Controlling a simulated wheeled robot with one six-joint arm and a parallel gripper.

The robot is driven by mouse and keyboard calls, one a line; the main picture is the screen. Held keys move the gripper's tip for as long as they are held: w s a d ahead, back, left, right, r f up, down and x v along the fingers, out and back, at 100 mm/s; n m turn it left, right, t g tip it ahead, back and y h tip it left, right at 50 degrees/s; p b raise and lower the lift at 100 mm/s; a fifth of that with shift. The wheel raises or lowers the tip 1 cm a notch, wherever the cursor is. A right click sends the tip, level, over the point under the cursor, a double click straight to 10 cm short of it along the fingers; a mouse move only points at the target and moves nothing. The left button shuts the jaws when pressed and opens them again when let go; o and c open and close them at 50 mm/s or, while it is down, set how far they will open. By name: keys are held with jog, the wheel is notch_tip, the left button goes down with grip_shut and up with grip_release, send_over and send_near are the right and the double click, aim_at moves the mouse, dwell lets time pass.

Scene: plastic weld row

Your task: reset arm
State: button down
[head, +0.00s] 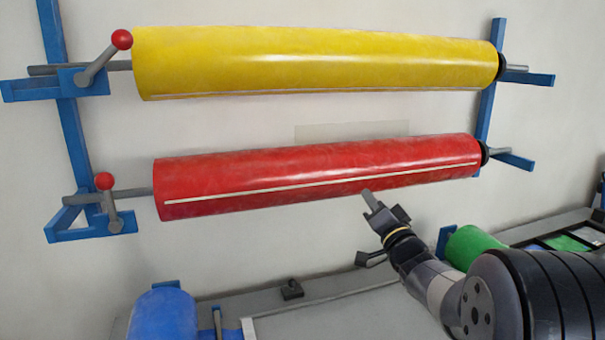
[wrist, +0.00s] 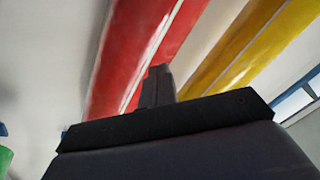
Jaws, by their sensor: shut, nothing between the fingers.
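My gripper (head: 371,200) is at the end of my raised arm, right of centre in the head view. It is shut and empty, its tip just below the lower edge of the red roll. In the wrist view the closed fingers (wrist: 158,85) point up toward the red roll (wrist: 130,55). I cannot tell whether the tip touches the roll.
The red roll (head: 320,175) and a yellow roll (head: 315,62) hang on blue wall brackets (head: 90,235) with red-knobbed levers (head: 105,182). Below are a grey bench (head: 340,315), a blue roll (head: 165,315), a green roll (head: 470,245) and a small dark block (head: 292,290).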

aim_at(353, 182)
jog(key=shift+s, duration=0.2)
jog(key=shift+w+a+p, duration=0.3)
jog(key=shift+w, duration=0.75)
jog(key=shift+w+a+p, duration=0.35)
jog(key=shift+w, duration=0.65)
jog(key=shift+w+a+p, duration=0.3)
jog(key=shift+w, duration=0.75)
